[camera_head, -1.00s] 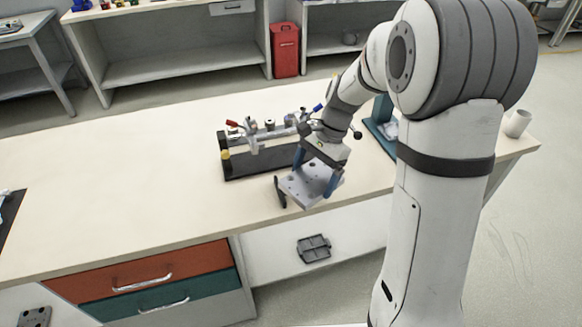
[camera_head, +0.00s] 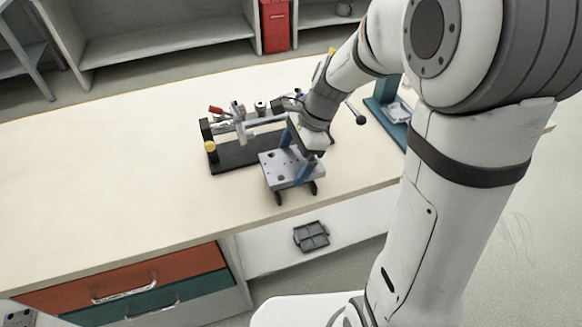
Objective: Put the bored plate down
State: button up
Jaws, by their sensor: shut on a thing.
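The bored plate (camera_head: 284,171) is a light grey metal plate with several dark holes. It is near the front edge of the cream worktop (camera_head: 110,185), right in front of the black-based fixture. My gripper (camera_head: 288,160) is shut on the plate, with blue fingers at its sides. Dark feet or supports (camera_head: 296,194) show below the plate's front edge. I cannot tell whether the plate touches them or the worktop.
A black fixture (camera_head: 228,157) with metal clamps and a red-tipped lever stands just behind the plate. A teal stand (camera_head: 385,122) is to the right. The worktop's left half is clear. A dark grey tray (camera_head: 311,236) sits below the front edge.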

aim_at(297, 161)
jog(key=shift+f, duration=1.6)
jog(key=shift+f+b, duration=0.1)
jog(key=shift+b, duration=0.2)
jog(key=o, duration=1.2)
jog(key=shift+o, duration=0.2)
